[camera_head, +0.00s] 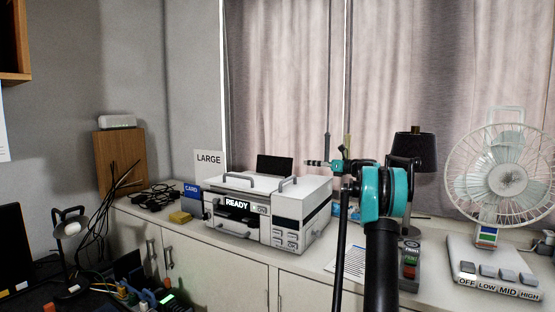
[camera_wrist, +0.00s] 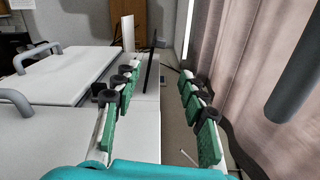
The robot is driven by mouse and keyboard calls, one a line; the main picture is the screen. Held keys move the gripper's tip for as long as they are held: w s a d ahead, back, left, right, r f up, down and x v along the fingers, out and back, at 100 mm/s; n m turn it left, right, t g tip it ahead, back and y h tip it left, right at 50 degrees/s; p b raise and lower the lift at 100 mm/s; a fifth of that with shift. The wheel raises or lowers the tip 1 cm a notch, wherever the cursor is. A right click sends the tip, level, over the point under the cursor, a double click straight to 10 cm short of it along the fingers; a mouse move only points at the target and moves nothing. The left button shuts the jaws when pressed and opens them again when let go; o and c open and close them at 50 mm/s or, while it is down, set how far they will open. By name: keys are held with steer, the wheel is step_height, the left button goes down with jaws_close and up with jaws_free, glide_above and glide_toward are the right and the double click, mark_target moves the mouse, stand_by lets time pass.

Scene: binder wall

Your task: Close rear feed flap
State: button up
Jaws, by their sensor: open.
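The white printer (camera_head: 250,228) stands on the cabinet top, with READY on its front display. Its rear feed flap (camera_head: 274,166) is a dark panel standing up at the printer's back edge. In the wrist view the printer's top (camera_wrist: 65,75) fills the left side, and the flap (camera_wrist: 150,68) shows nearly edge-on as a thin dark upright strip. My gripper (camera_head: 312,163) is right of the flap, at about its height in the picture. In the wrist view my gripper (camera_wrist: 158,85) is open and empty, with the flap ahead between its green-padded fingers. I see no contact.
Pinkish curtains (camera_wrist: 250,80) hang close to the right of my gripper. A LARGE sign (camera_head: 208,168) stands left of the printer. A dark lamp (camera_head: 413,150) and a fan (camera_head: 500,170) are to the right. The printer's top has grey handles (camera_wrist: 38,58).

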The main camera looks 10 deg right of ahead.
mark_target(279, 159)
steer(key=shift+w+a, duration=0.2)
steer(key=shift+w, duration=0.05)
steer(key=x, duration=1.7)
steer(key=shift+c, duration=0.3)
jaws_close()
